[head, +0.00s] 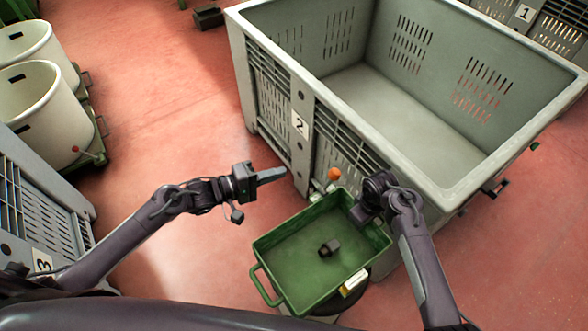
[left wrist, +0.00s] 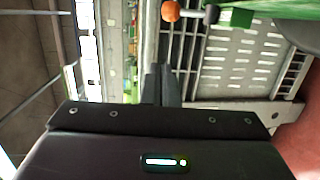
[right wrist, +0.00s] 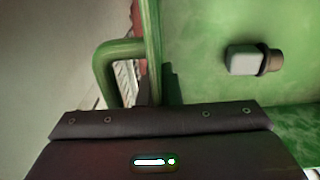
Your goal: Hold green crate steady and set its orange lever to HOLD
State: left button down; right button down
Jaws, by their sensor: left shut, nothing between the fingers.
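The green crate (head: 290,262) stands low in front of me in the head view, with a handle loop at its left end. Its orange lever knob (head: 334,173) sticks up at the far side; it also shows in the left wrist view (left wrist: 170,11). My left gripper (head: 284,173) is shut and empty, left of the knob and apart from it. My right gripper (head: 368,210) is at the crate's far right rim. In the right wrist view a green handle (right wrist: 105,75) and the rim are at its fingers, but its grip is unclear. The lever's markings are not readable.
A small dark and grey piece (head: 330,248) lies in the crate. A large grey bin (head: 300,82) labelled 2 stands close behind it. White tubs (head: 28,105) stand at the left, above a bin (head: 42,190) labelled 3. Red floor is clear between.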

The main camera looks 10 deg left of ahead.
pick_arm(q)
jog(key=shift+s+a+r, duration=0.15)
jog(key=shift+s+a, duration=0.25)
jog(key=shift+a, duration=0.2)
pick_arm(e)
jog(key=shift+d, duration=0.1)
jog(key=c, duration=1.5)
grip_release()
jog(key=shift+c, duration=0.2)
jog(key=shift+r, duration=0.1)
